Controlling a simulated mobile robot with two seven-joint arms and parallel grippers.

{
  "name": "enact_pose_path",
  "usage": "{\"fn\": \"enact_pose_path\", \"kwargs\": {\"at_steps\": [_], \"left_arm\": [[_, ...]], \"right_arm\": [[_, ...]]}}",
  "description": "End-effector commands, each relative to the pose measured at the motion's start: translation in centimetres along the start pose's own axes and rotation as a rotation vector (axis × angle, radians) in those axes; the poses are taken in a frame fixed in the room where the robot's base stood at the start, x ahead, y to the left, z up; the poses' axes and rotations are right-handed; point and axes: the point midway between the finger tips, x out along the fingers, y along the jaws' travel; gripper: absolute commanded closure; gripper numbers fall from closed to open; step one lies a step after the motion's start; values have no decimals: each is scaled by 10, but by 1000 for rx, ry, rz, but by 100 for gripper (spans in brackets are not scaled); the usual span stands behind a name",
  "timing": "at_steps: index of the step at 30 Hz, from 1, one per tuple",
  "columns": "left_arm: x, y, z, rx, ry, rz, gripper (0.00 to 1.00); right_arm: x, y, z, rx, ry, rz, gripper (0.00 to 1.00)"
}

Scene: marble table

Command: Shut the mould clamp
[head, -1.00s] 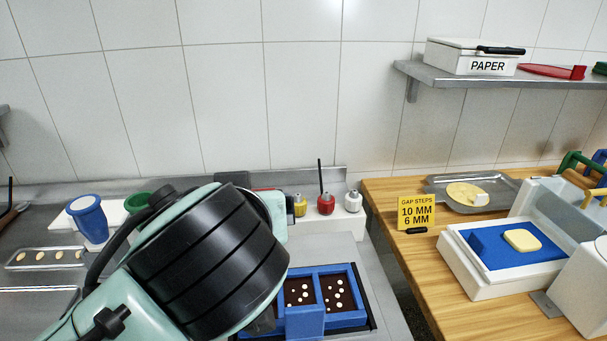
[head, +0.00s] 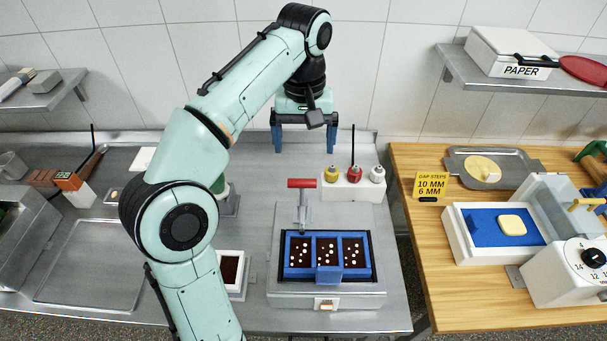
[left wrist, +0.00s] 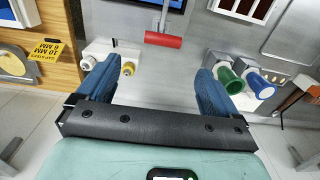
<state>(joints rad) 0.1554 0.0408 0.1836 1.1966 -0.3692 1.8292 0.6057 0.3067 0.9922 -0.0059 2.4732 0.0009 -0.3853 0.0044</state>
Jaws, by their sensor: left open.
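The mould clamp has a red handle (head: 302,184) on a grey upright lever (head: 303,208), standing at the rear left edge of the blue mould (head: 284,262). The lever stands raised. The mould holds dark chocolate with white dots in three compartments. My left gripper (head: 305,148) points down, open and empty, above and behind the red handle, apart from it. In the left wrist view, the open blue fingers (left wrist: 153,72) show with the red handle (left wrist: 163,40) beyond them, near the top middle. My right gripper is not in view.
A white rack (head: 352,190) with yellow, red and white bottles stands right of the clamp. A small white-rimmed mould (head: 231,270) lies to the left. The wooden table (head: 400,165) on the right carries a yellow sign (head: 431,186) and a white machine (head: 570,270).

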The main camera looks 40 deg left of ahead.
Motion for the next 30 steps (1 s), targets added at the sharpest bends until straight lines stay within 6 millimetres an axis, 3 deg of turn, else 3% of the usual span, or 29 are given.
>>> {"fn": "enact_pose_path", "kwargs": {"at_steps": [16,22,30], "left_arm": [[105,-2,2,-2,-3,-4,6],[124,-2,1,-2,-1,-3,6],[128,-2,1,-2,0,-2,6]], "right_arm": [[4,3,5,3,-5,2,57],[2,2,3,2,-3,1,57],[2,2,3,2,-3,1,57]]}}
